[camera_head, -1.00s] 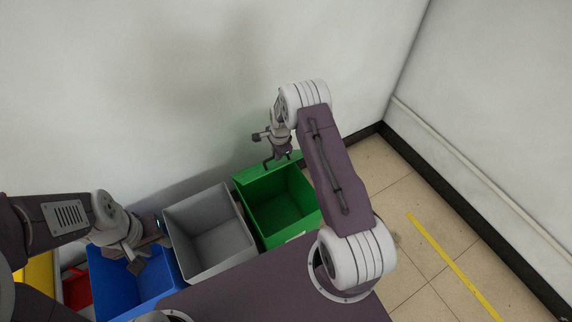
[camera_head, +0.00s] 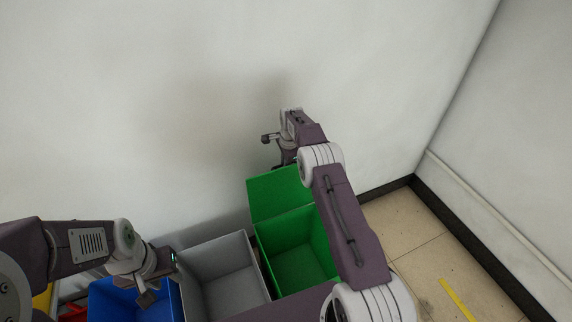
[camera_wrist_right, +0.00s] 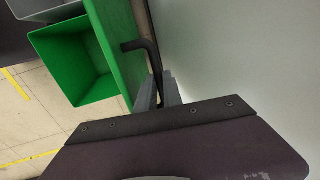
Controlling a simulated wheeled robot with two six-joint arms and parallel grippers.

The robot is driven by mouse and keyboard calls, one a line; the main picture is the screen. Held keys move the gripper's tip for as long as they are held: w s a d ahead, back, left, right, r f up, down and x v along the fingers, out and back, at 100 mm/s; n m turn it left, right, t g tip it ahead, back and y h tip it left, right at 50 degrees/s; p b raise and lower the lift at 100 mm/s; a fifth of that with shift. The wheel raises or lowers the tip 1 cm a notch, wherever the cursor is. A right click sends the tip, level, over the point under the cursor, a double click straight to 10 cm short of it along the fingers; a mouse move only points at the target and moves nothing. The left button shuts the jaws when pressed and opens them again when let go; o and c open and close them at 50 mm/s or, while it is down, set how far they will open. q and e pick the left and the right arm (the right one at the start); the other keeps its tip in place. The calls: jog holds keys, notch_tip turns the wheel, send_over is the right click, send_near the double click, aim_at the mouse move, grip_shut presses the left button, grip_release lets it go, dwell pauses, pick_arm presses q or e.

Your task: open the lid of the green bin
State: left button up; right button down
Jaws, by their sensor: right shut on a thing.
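The green bin (camera_head: 303,268) stands at the right end of the bin row, its inside open to view and empty. Its green lid (camera_head: 272,194) stands raised at the wall side of the bin. In the right wrist view the bin (camera_wrist_right: 72,66) is at upper left and the lid (camera_wrist_right: 122,45) is seen at a steep angle. My right gripper (camera_head: 284,160) is at the lid's top edge, shut on the black bent handle (camera_wrist_right: 150,52). My left gripper (camera_head: 147,292) hangs over the blue bin; its jaw opening is unclear.
A grey bin (camera_head: 233,287) stands left of the green one, then a blue bin (camera_head: 118,302), with red and yellow ones partly seen further left. The white wall (camera_head: 150,100) is close behind the lid. Tiled floor (camera_head: 405,235) is free at right.

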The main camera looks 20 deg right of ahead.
pick_arm(q)
jog(key=shift+w, duration=0.1)
pick_arm(e)
jog(key=shift+s+f, duration=0.1)
jog(key=shift+f, duration=0.2)
jog(key=c, duration=1.5)
grip_release()
jog(key=shift+c, duration=0.2)
jog(key=shift+o, duration=0.3)
jog(key=shift+w+d+f, duration=0.1)
jog(key=shift+w, duration=0.1)
pick_arm(q)
jog(key=shift+w+r, duration=0.1)
jog(key=shift+r, duration=0.05)
pick_arm(e)
notch_tip(320, 180, up, 9)
jog(key=s, duration=0.1)
jog(key=shift+s, duration=0.35)
